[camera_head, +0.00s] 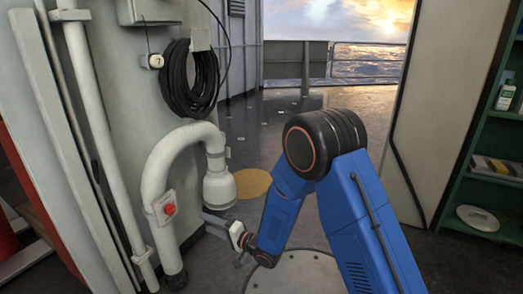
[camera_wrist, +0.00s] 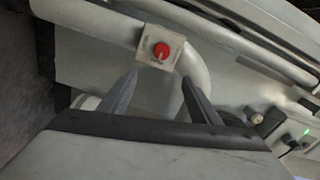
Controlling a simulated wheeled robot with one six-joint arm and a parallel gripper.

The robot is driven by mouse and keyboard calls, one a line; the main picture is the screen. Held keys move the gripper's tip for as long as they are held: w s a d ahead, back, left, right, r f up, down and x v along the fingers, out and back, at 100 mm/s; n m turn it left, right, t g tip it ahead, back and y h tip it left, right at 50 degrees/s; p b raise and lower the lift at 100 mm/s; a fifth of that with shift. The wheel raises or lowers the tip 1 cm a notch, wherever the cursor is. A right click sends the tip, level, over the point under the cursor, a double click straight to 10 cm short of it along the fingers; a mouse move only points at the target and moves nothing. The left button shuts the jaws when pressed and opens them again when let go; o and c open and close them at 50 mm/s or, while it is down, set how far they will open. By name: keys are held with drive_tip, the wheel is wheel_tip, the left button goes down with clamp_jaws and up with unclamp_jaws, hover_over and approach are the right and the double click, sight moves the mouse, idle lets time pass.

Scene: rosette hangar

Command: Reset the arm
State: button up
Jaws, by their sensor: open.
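My blue and black arm is bent in front of me in the head view, with its elbow up. My gripper (camera_head: 213,224) is low, to the right of the curved white pipe (camera_head: 153,175) and below its flared end. In the wrist view my gripper (camera_wrist: 158,95) shows two grey fingers spread apart, with nothing between them. A red knob (camera_head: 169,209) on a pale square plate is fixed to the pipe. It also shows in the wrist view (camera_wrist: 161,51), beyond the fingertips and apart from them.
A coiled black cable (camera_head: 190,80) hangs on the wall above the pipe. White vertical pipes (camera_head: 95,130) stand at the left. A green shelf (camera_head: 490,185) and a pale door panel (camera_head: 445,100) stand at the right. The deck floor beyond my arm (camera_head: 350,100) is clear.

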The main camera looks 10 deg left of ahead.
drive_tip(key=w+d+r+t+h, duration=0.25)
drive_tip(key=d+r+h, duration=0.35)
drive_tip(key=d, duration=0.6)
drive_tip(key=w+d+r+t+h, duration=0.1)
drive_tip(key=w+d+r+h, duration=0.25)
drive_tip(key=d+r, duration=0.7)
drive_tip(key=s+d+r+h, duration=0.1)
drive_tip(key=s+d+h, duration=0.25)
drive_tip(key=d, duration=0.95)
drive_tip(key=s+d+r+n+g+h, duration=0.1)
drive_tip(key=s+d+r+g+h, duration=0.2)
drive_tip(key=s+d, duration=1.25)
drive_tip(key=s+d+n+g, duration=0.1)
drive_tip(key=s+d+g, duration=0.2)
drive_tip(key=s, duration=1.7)
drive_tip(key=shift+d+f, duration=0.35)
drive_tip(key=shift+d, duration=0.3)
drive_tip(key=shift+w, duration=0.1)
